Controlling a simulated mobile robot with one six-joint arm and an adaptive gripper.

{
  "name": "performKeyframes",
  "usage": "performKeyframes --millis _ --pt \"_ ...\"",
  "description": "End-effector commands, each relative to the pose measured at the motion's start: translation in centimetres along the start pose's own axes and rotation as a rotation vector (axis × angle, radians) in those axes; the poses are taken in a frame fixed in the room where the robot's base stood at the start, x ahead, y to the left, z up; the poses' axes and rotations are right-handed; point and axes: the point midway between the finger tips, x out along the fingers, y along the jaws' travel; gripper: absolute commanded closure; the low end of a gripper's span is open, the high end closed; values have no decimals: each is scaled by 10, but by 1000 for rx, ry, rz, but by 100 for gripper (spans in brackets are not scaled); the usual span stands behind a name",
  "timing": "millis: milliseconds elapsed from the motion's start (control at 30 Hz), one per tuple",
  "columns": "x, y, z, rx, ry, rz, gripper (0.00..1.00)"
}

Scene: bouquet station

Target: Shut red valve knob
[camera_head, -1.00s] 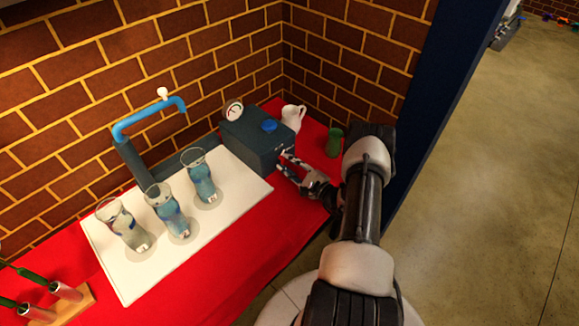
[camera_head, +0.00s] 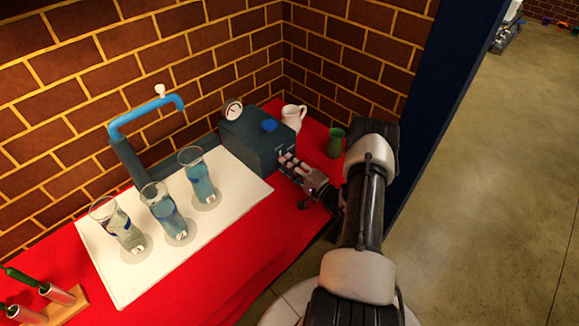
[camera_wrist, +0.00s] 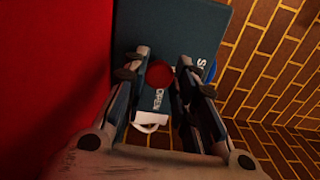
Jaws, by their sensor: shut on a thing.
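The red valve knob (camera_wrist: 159,74) is on the face of a dark blue-grey box (camera_wrist: 187,28) in the wrist view, beside printed lettering that includes "OPEN". My gripper (camera_wrist: 160,82) has a finger on each side of the knob and is shut on it. In the head view the same box (camera_head: 258,148) stands at the back of the table with a round gauge and a blue button on top. My gripper (camera_head: 290,163) reaches its right-hand face there, and the knob is hidden behind the fingers.
A white jug (camera_head: 293,117) and a green cup (camera_head: 336,143) stand right of the box. Several glasses of bluish liquid stand on a white board (camera_head: 130,286) under a blue tap (camera_head: 146,115). A wooden rack (camera_head: 75,305) is at the lower left. Brick walls close the back.

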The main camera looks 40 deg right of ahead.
Motion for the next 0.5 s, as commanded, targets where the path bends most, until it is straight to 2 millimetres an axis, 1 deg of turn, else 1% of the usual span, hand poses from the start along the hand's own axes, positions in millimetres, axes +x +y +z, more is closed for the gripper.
performKeyframes --millis 200,500 --pt "0 0 0 -34 0 1 98" --pt "0 0 0 -38 0 0 98"
